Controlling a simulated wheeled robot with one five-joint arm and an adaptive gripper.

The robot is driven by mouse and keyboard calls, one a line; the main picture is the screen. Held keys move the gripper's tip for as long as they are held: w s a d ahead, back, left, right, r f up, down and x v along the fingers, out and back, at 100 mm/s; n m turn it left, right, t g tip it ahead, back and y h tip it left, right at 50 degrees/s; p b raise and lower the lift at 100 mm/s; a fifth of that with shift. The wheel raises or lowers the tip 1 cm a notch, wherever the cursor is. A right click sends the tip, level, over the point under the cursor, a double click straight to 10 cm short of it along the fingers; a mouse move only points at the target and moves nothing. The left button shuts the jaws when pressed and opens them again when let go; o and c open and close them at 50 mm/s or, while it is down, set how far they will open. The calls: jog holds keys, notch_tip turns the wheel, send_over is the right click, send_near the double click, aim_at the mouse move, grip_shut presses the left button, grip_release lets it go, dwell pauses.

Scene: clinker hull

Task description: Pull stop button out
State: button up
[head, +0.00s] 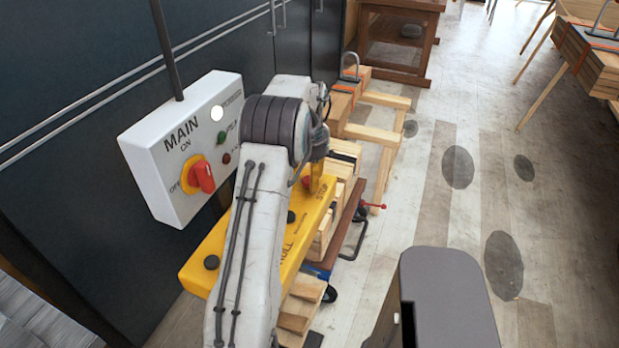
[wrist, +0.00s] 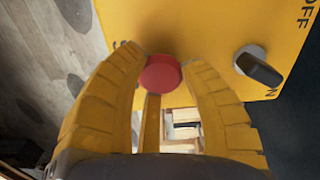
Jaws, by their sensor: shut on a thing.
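The stop button (wrist: 161,74) is a round red knob on a yellow control box (wrist: 190,22). How far the button stands out cannot be told.
A white MAIN panel (head: 150,150) with a red rotary switch (head: 202,177) stands close left of my arm. A black knob (wrist: 258,66) sits beside the button. Timber blocks (head: 345,165) and a clamp (head: 360,232) are beyond the box.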

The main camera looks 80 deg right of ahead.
aim_at(309, 179)
jog(key=c, duration=0.4)
jog(key=shift+r+p, duration=0.5)
jog(key=shift+r, duration=0.05)
jog(key=o, duration=1.3)
notch_tip(309, 179, up, 12)
jog(key=shift+f, duration=0.1)
jog(key=shift+s, duration=0.1)
dwell(0.4)
